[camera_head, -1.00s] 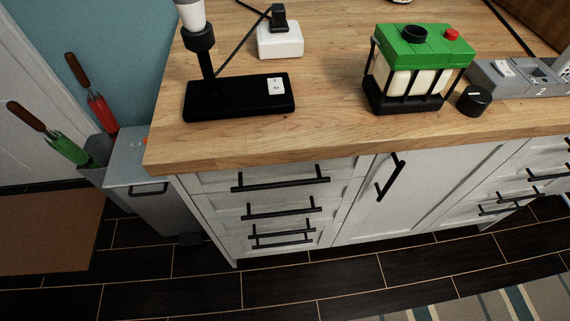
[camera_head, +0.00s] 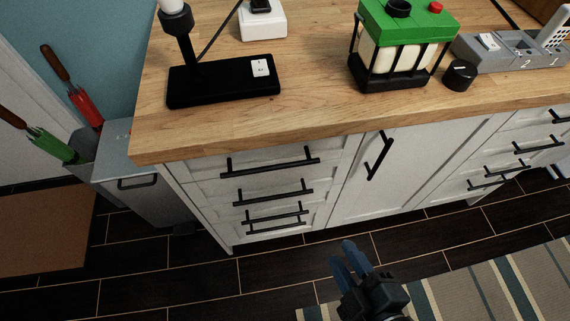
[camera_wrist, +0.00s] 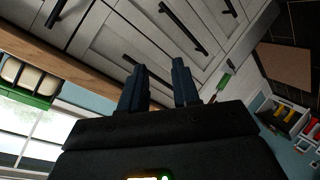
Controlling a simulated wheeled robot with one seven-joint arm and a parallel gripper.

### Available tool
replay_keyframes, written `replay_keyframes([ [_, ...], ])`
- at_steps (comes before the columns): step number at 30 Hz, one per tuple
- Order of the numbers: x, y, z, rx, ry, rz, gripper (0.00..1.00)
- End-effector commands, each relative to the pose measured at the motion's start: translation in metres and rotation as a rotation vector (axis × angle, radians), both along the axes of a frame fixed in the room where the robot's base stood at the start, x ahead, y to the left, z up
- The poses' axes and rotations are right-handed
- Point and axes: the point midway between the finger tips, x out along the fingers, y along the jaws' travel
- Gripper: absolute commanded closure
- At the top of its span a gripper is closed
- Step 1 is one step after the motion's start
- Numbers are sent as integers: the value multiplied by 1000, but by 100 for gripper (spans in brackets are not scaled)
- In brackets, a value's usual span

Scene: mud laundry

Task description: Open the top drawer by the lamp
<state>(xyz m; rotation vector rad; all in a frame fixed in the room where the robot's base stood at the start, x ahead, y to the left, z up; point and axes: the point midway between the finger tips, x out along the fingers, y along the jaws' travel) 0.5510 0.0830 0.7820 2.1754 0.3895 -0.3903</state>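The lamp (camera_head: 184,60) has a black base and stands on the left end of the wooden counter. Below it is a stack of white drawers with black bar handles. The top drawer (camera_head: 255,181) is shut, and its handle (camera_head: 270,168) runs across its front. My gripper (camera_head: 347,258) shows low in the head view, over the dark floor, below and right of the drawers and apart from them. In the wrist view my gripper (camera_wrist: 160,82) has its two blue fingers spread with nothing between them. White cabinet fronts with black handles lie beyond the fingers.
A cabinet door (camera_head: 385,175) with a slanted-looking handle is right of the drawers, with more drawers further right. A grey bin (camera_head: 145,180) stands close on the left. A striped rug (camera_head: 490,285) covers the floor at right.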

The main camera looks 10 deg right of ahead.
Motion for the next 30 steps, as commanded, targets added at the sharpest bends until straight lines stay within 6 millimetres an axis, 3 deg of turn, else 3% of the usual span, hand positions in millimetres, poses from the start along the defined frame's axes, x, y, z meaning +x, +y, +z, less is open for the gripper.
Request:
replay_keyframes([
  [1,16,11,-3,-67,-22,26,69],
  [5,52,33,-5,-252,-78,66,69],
  [9,87,59,5,-429,-155,82,69],
  [15,117,86,23,-590,-241,71,69],
  [23,134,93,29,-634,-266,62,69],
  [30,169,93,22,-633,-266,62,69],
])
